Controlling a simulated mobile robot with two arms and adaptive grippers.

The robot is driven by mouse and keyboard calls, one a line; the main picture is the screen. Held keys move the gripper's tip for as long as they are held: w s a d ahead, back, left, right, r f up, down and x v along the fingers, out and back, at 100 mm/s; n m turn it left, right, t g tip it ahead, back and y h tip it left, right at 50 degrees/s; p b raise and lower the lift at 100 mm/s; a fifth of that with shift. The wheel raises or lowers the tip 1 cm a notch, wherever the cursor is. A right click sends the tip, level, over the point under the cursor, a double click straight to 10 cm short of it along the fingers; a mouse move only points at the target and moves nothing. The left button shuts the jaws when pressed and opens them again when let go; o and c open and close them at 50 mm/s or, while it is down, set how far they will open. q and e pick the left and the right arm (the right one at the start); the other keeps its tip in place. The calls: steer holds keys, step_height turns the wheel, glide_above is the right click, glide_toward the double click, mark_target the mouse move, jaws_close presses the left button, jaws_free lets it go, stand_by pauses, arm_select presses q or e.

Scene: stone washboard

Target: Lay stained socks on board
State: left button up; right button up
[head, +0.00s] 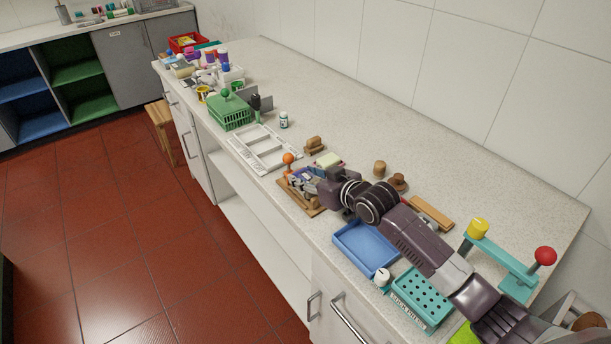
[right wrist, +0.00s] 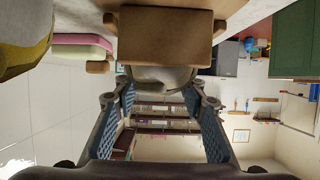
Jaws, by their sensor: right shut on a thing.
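My right gripper (head: 309,186) reaches in from the lower right, over a wooden board (head: 314,211) near the counter's front edge. In the right wrist view its blue-padded fingers (right wrist: 160,98) are shut on a pale grey thing (right wrist: 160,76), mostly hidden behind a brown block. I cannot tell for sure that it is a sock. Small grey pieces show around the fingertips in the head view, too small to identify. An orange ball (head: 289,158) stands at the board's far end. My left gripper is not in view.
A blue tray (head: 368,247) and a teal perforated basket (head: 424,298) lie under and beside my right arm. The counter's back strip is mostly clear.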

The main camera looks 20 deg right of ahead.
steer(key=o, duration=1.2)
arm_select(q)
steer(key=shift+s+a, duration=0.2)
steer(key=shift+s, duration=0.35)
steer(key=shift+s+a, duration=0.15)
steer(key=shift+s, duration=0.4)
arm_select(e)
steer(key=shift+o, duration=0.2)
steer(key=shift+s+r, duration=0.1)
steer(key=shift+s, duration=0.15)
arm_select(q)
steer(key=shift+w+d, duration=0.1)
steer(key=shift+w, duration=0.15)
arm_select(e)
steer(key=v, duration=1.1)
steer(key=shift+s, duration=0.15)
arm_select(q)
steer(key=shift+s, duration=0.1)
arm_select(e)
steer(key=shift+d+r, duration=0.1)
steer(key=shift+d, duration=0.05)
